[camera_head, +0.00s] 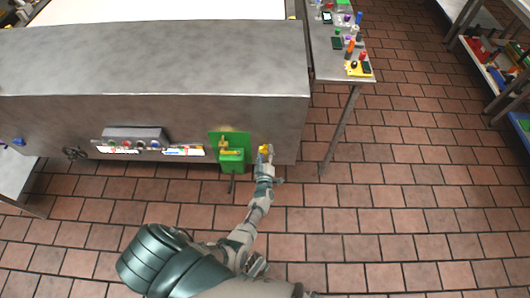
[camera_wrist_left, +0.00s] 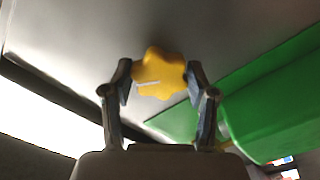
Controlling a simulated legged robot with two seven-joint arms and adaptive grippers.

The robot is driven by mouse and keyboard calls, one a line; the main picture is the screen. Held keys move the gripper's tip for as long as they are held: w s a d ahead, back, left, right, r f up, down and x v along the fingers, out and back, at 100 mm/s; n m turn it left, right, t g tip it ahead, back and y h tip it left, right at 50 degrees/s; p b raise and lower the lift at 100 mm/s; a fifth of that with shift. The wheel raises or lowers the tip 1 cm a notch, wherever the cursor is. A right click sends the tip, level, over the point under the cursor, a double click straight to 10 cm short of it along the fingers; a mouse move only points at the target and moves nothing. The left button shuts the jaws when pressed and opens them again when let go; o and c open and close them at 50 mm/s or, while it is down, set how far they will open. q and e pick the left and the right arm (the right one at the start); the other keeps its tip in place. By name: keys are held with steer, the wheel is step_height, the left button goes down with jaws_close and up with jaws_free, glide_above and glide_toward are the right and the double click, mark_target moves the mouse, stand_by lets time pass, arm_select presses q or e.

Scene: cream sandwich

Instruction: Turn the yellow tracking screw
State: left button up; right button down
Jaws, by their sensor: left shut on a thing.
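The yellow tracking screw (camera_wrist_left: 158,73) is a lobed knob with a white line on its face. It sticks out from the steel side of the machine and also shows in the head view (camera_head: 265,149). My left gripper (camera_wrist_left: 160,84) has one finger on each side of the knob and is shut on it. In the head view my left gripper (camera_head: 264,158) reaches up to the machine's lower right front, and its fingers partly hide the knob. My right gripper does not show.
A green bracket and box (camera_head: 232,157) sit just left of the knob and also show in the wrist view (camera_wrist_left: 270,95). A control panel (camera_head: 135,137) is further left. A side table (camera_head: 329,66) with small items stands right; tiled floor (camera_head: 400,200) is clear.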

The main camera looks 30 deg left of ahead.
arm_select(q)
steer(key=shift+s+d+f, duration=0.1)
steer(key=shift+d+f, duration=0.2)
steer(key=shift+f, duration=0.15)
steer(key=o, duration=1)
steer(key=shift+o, duration=0.8)
steer(key=shift+r, duration=0.15)
steer(key=shift+a, duration=0.1)
steer(key=v, duration=1.1)
steer(key=shift+s+d, duration=0.25)
steer(key=shift+s, duration=0.05)
